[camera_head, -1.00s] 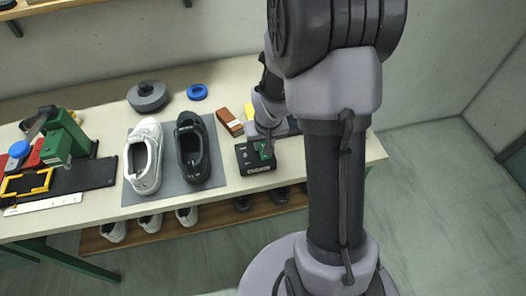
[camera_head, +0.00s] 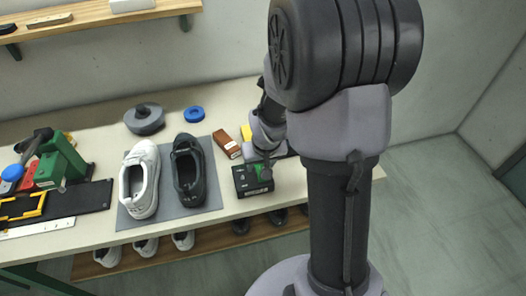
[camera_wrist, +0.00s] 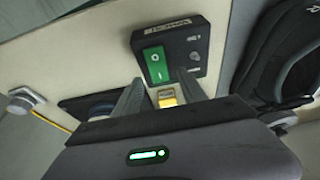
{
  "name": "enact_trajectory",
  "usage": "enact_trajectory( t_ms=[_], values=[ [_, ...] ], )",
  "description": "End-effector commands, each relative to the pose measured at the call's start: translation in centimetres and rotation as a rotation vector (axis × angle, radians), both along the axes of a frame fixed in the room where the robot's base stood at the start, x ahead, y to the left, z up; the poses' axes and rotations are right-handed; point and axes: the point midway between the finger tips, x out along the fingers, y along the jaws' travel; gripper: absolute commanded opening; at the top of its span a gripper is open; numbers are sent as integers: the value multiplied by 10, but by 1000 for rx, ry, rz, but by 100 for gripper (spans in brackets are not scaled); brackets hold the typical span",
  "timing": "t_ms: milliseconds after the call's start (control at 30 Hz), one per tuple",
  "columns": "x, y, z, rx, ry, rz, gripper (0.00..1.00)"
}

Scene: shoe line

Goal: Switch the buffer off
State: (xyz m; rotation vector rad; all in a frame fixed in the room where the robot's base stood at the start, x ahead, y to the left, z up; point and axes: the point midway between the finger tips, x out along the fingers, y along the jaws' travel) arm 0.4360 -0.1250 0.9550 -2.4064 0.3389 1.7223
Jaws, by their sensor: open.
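A black switch box (camera_head: 253,181) stands near the front edge of the bench, right of the dark shoe. In the wrist view the same box (camera_wrist: 186,45) carries a green rocker switch (camera_wrist: 155,66) marked O and I and a small label strip. I cannot tell which end of the rocker is pressed in. My gripper (camera_wrist: 162,88) is open, its two fingertips apart and close to the rocker's end of the box. I cannot tell whether they touch it. In the head view my gripper (camera_head: 264,168) is at the box, partly hidden by my wrist.
A white shoe (camera_head: 140,182) and a dark shoe (camera_head: 188,172) stand on a grey mat (camera_head: 215,190) to the left. A brown block (camera_head: 227,144) and a yellow item (camera_head: 246,132) lie behind the box. A green tool stand (camera_head: 62,160) is at the far left.

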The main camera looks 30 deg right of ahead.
Motion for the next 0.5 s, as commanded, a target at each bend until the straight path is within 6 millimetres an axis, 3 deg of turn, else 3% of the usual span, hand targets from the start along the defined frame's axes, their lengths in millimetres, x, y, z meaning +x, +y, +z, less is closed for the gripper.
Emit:
enact_trajectory(
  t_ms=[300,500],
  values=[
    [-29,8,100,-2,-6,0,49],
    [-44,13,140,-1,-3,1,49]
  ],
)
